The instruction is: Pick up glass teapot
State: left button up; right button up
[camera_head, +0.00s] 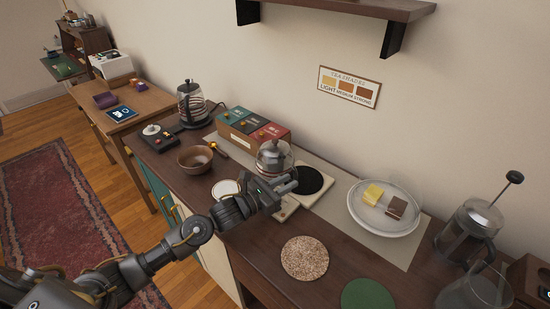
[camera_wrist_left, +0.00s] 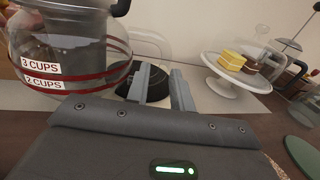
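The glass teapot (camera_head: 273,158), clear with a dark lid, stands on the counter just behind my left gripper, which hides its lower part in the head view. In the left wrist view the teapot (camera_wrist_left: 75,55) fills the upper left, with red bands and labels reading "3 CUPS" and "2 CUPS". My left gripper (camera_head: 290,182) is close beside it. Its two fingers (camera_wrist_left: 162,88) are apart, with no object visible between them, and the teapot lies to their left. I cannot tell whether the near finger touches the glass. My right gripper is not in view.
A black round plate (camera_head: 312,180) lies right of the teapot. A cake stand (camera_head: 385,218) with cake is farther right, then a French press (camera_head: 468,232) and glass jug (camera_head: 475,292). A brown bowl (camera_head: 195,159) and tea boxes (camera_head: 253,128) stand left. A cork mat (camera_head: 304,258) lies bare.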

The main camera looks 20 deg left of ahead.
pick_arm(q)
jog(key=shift+w+d, duration=0.4)
jog(key=shift+w, duration=0.05)
grip_shut()
jog(key=shift+a+r, duration=0.1)
jog(key=shift+r, duration=0.15)
